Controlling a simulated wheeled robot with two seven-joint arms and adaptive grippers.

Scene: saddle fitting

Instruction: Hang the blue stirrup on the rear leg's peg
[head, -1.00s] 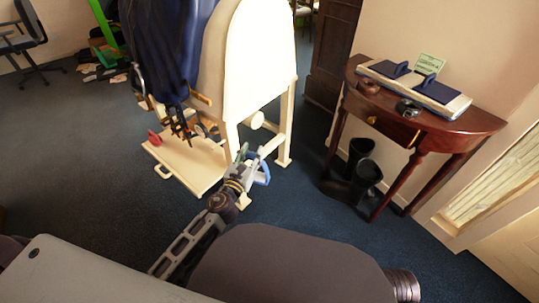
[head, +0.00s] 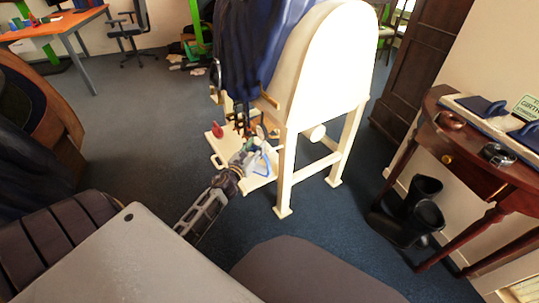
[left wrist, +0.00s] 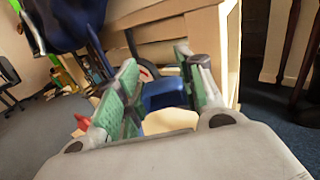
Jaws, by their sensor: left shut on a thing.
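The blue stirrup (head: 263,167) is in my left gripper (head: 254,153), in front of the cream saddle stand (head: 326,65). The gripper is left of the stand's near leg (head: 286,172), with the base board behind it in the picture. In the left wrist view the blue stirrup (left wrist: 165,95) shows between the green finger pads (left wrist: 160,88). My right gripper is not in view.
A dark blue cover (head: 255,50) hangs over the stand. A red item (head: 217,130) is on the base board (head: 215,155). A half-round table (head: 470,150) with black boots (head: 415,215) beneath stands right. Carpet is clear between stand and table.

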